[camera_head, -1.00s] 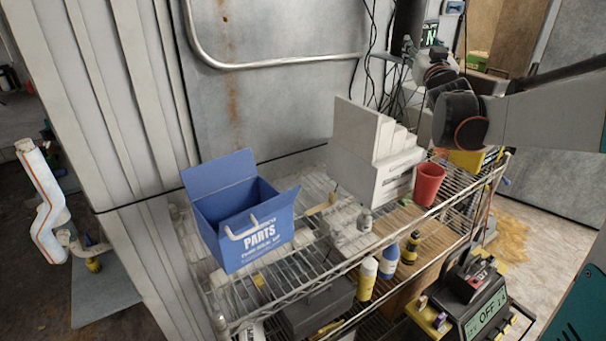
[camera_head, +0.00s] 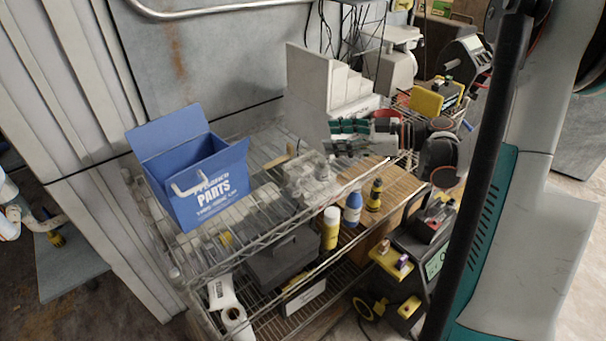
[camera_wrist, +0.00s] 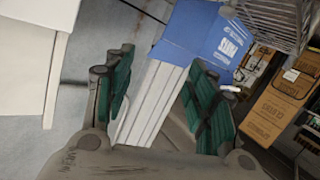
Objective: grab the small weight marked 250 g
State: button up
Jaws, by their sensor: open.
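A small grey weight (camera_head: 323,171) stands upright on the wire shelf, beside a clear plastic item; its marking is too small to read. My gripper (camera_head: 336,137) is open, with green pads, just above and right of the weight in the head view, apart from it and empty. In the wrist view my gripper (camera_wrist: 160,82) shows both fingers spread, with the blue parts box (camera_wrist: 195,35) beyond them. I cannot make out the weight in the wrist view.
The blue parts box (camera_head: 203,195) stands left on the shelf. A pale stepped block (camera_head: 312,85) rises behind my gripper, and a red cup (camera_head: 386,121) is to its right. A yellow bottle (camera_head: 331,228) and blue bottle (camera_head: 353,207) stand in front.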

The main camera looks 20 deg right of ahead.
jog(key=s+f+g, duration=0.3)
jog(key=s+f, duration=0.2)
jog(key=f, duration=0.2)
jog(key=b, duration=0.2)
send_near(295, 182)
jog(key=shift+g, duration=0.3)
jog(key=w+a+f, duration=0.2)
jog(key=w+a, duration=0.1)
jog(key=shift+w+f, duration=0.2)
jog(key=shift+f, duration=0.15)
jog(key=shift+b+x, duration=1.15)
jog(key=shift+x, duration=1.85)
jog(key=shift+s+r, duration=0.1)
grip_shut()
